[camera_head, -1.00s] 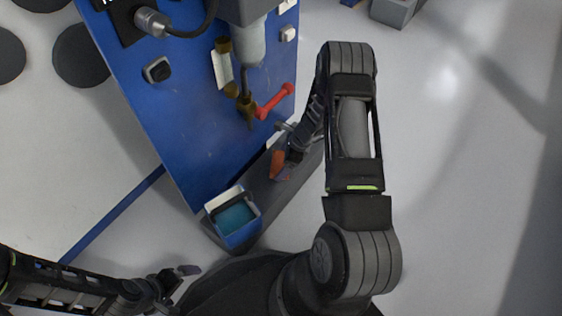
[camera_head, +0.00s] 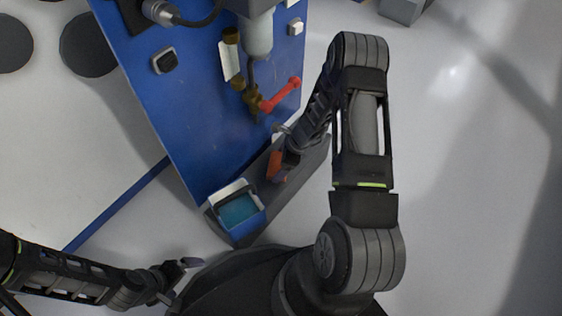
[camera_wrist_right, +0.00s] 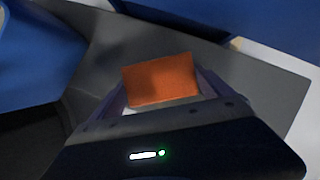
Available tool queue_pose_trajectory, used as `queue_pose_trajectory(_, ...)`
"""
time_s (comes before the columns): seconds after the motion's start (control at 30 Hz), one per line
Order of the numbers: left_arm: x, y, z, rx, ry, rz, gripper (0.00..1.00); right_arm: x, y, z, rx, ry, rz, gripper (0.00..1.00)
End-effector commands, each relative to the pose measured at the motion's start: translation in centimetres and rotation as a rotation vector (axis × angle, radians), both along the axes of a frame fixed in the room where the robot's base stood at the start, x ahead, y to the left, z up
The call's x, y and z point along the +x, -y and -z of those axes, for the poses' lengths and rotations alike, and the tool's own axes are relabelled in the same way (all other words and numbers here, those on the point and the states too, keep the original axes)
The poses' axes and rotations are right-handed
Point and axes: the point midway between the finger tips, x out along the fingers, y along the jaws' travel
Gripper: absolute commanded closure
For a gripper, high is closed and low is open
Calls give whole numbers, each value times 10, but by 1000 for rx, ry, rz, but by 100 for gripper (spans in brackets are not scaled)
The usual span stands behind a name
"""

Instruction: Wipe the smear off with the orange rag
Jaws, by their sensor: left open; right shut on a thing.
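The orange rag (camera_wrist_right: 161,80) is held between the fingers of my right gripper (camera_wrist_right: 165,98) in the right wrist view. In the head view the rag (camera_head: 276,165) shows as a small orange patch beside my right gripper (camera_head: 282,168), over the grey ledge (camera_head: 300,172) at the foot of the blue panel. The right gripper is shut on it. My left gripper (camera_head: 188,271) is open and empty at the lower left, away from the panel. I cannot make out the smear in either view.
A blue and white box with teal contents (camera_head: 238,212) stands at the near end of the ledge. White floor lies open on the right.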

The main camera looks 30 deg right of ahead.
Motion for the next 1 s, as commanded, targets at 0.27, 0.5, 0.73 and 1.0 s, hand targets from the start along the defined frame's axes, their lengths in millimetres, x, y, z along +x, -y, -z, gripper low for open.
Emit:
queue_pose_trajectory(0.27,0,0,3,0,0,0,0,-7,-13,4,8,-9,-3,49)
queue_pose_trajectory(0.5,0,0,11,0,0,0,0,-13,-33,3,7,-8,-2,49)
queue_pose_trajectory(0.73,0,0,12,0,0,0,0,-15,-40,1,7,-8,-3,49)
queue_pose_trajectory(1.0,0,0,12,0,0,0,0,-14,-40,1,6,-6,-3,49)
